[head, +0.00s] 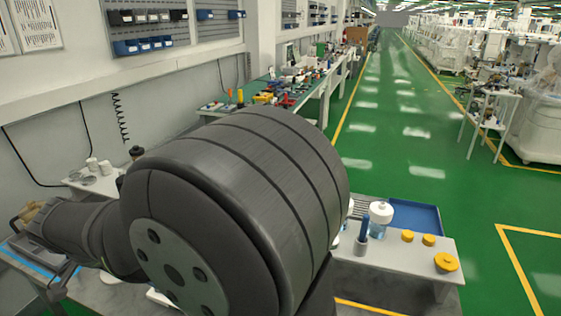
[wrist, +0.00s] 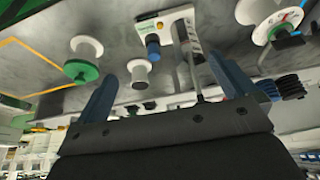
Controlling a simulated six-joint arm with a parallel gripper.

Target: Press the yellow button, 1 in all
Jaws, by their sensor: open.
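Several round yellow pieces stand on a white bench at the right of the head view: two small ones (head: 407,236) (head: 429,240) and a larger, wider one (head: 446,262) near the bench's right end. I cannot tell which of them, if any, is the yellow button. My gripper (wrist: 165,90) shows in the wrist view with its two blue-grey fingers wide apart and nothing between them. It is not visible in the head view, where my own dark arm covers the middle. No yellow button is clear in the wrist view.
The wrist view shows a white box (wrist: 170,22) with a blue knob, a white spool (wrist: 87,47), a green round piece (wrist: 80,71) and a white reel (wrist: 277,22). In the head view, a blue tray (head: 414,216) and a clear bottle (head: 379,219) stand on the white bench.

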